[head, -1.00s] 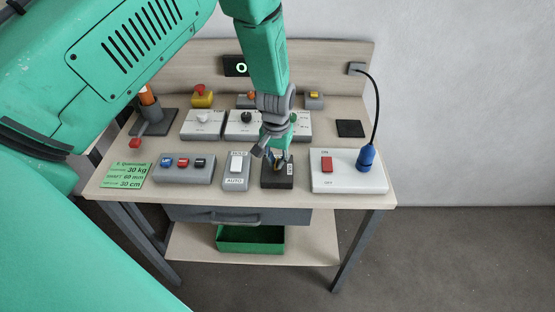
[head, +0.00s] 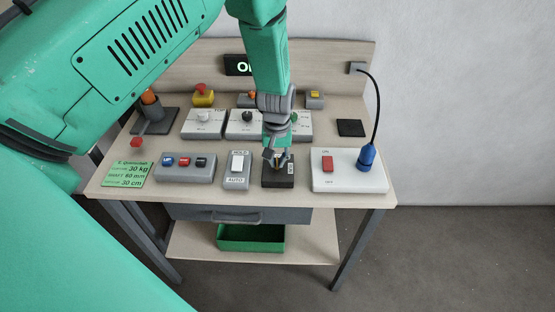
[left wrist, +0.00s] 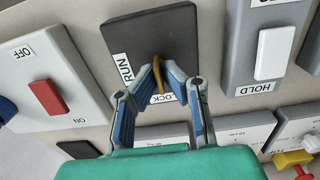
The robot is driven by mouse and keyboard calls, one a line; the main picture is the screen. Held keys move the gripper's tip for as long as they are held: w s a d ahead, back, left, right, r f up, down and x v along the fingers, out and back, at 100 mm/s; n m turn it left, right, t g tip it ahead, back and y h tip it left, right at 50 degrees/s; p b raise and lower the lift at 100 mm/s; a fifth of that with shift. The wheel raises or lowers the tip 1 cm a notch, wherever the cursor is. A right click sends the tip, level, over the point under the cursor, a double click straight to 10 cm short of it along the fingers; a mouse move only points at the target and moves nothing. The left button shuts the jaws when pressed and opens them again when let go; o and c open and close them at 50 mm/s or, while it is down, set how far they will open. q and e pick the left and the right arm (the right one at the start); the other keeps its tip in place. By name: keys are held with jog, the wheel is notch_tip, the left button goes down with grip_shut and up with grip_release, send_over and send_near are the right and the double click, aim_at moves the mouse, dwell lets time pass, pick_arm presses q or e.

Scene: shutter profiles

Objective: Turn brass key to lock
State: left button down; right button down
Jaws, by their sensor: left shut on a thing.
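The black key switch box (head: 278,181) stands at the front of the bench, right of the middle. In the left wrist view its dark face (left wrist: 165,32) has a RUN label on one edge and a LOCK label, partly hidden, on another. The brass key (left wrist: 157,76) sticks up from the face, its length running towards the LOCK label. My left gripper (head: 276,158) is above the box, pointing down. Its blue-lined fingers (left wrist: 160,82) are shut on the key. The fingers hide part of the key. My right gripper is not in view.
A grey rocker switch (head: 237,168) stands left of the box, close by. A white panel (head: 349,176) with a red switch and blue plug stands to the right. More control boxes (head: 203,124) stand behind.

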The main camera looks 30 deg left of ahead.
pick_arm(q)
jog(key=shift+s+d+f, duration=0.1)
jog(key=shift+s+f, duration=0.1)
jog(key=shift+s, duration=0.1)
jog(key=c, duration=1.8)
grip_release()
jog(key=shift+o, duration=0.3)
jog(key=shift+w, duration=0.15)
jog(key=shift+r, duration=0.15)
notch_tip(320, 180, up, 12)
jog(key=shift+w, duration=0.1)
jog(key=shift+f, duration=0.2)
